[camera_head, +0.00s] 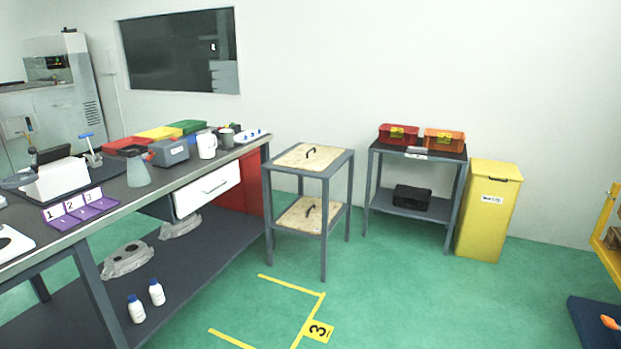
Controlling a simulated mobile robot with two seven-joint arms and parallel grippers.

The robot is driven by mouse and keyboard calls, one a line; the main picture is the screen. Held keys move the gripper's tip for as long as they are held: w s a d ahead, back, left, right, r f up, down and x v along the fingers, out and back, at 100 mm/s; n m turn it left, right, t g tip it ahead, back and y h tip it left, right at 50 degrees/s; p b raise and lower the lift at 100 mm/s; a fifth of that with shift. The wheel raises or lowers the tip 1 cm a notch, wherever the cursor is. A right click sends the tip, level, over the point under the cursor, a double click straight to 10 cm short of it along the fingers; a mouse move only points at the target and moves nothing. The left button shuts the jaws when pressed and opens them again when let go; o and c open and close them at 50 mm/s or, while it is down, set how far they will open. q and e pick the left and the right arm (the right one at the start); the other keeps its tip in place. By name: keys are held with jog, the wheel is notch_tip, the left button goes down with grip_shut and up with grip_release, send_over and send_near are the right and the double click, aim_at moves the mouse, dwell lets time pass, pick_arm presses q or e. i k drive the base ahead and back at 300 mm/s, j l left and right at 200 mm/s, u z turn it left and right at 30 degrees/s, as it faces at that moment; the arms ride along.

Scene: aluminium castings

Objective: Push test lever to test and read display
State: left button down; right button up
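No part is clearly recognisable as the test lever or its display. On the left bench a white device with dark parts (55,180) stands on a dark mat. Behind it is a small stand with a blue handle on top (88,147). At the back left a large grey machine (55,90) has a dark window with small lit marks, too small to read. Neither of my grippers is in view.
The workbench (150,196) carries a purple numbered rack (80,208), a flask (137,170), a grey box (170,153) and mugs. A cart (325,200), a shelf table (415,152) and a yellow bin (488,210) stand right.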

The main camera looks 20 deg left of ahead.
aim_at(32, 150)
jog(key=i+u, duration=0.3)
jog(key=i, duration=0.2)
jog(key=i+u, duration=0.35)
jog(key=i, duration=0.15)
jog(key=i+u, duration=0.35)
jog(key=i, duration=0.15)
jog(key=i+l+u, duration=0.3)
jog(key=i, duration=0.15)
jog(key=i+l+u, duration=0.2)
jog(key=i+u, duration=0.15)
jog(key=i, duration=0.1)
